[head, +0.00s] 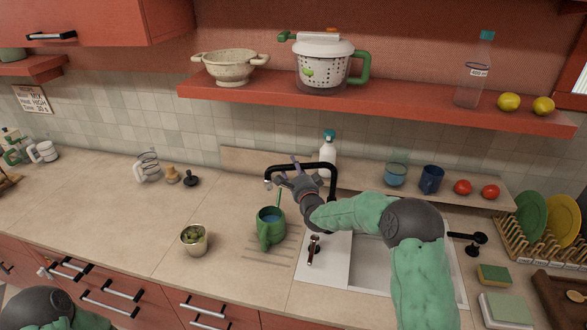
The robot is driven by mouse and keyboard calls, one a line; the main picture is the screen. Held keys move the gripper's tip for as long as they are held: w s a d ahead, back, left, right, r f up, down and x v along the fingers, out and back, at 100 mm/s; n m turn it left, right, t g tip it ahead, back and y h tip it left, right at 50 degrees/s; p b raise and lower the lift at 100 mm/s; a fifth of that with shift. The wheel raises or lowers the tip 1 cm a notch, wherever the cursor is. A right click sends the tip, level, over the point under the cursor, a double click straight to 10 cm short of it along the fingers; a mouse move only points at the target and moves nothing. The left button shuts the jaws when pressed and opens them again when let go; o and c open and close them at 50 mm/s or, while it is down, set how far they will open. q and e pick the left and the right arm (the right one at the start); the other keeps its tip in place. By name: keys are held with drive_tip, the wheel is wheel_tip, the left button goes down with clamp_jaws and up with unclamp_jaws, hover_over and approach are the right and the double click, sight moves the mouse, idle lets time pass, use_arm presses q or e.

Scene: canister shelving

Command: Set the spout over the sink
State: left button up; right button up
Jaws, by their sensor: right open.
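The black spout (312,166) rises behind the sink and reaches left. Its tip (267,180) hangs over the counter and the green pitcher, left of the sink. The sink (380,262) has a pale basin, partly hidden by my right arm. My right gripper (293,170) is open at the spout's horizontal arm, with fingers pointing up and left. I cannot tell whether the fingers touch the spout. My left arm shows only at the bottom left corner; its gripper is out of view.
A green pitcher (270,222) and a cup of green pieces (194,239) stand left of the sink. A spray bottle (328,150) stands behind the spout. A dish rack (540,240) and sponge (493,274) are at right. A red shelf (400,106) hangs above.

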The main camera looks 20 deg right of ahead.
drive_tip(key=shift+w, duration=0.3)
clamp_jaws()
drive_tip(key=shift+s, duration=0.1)
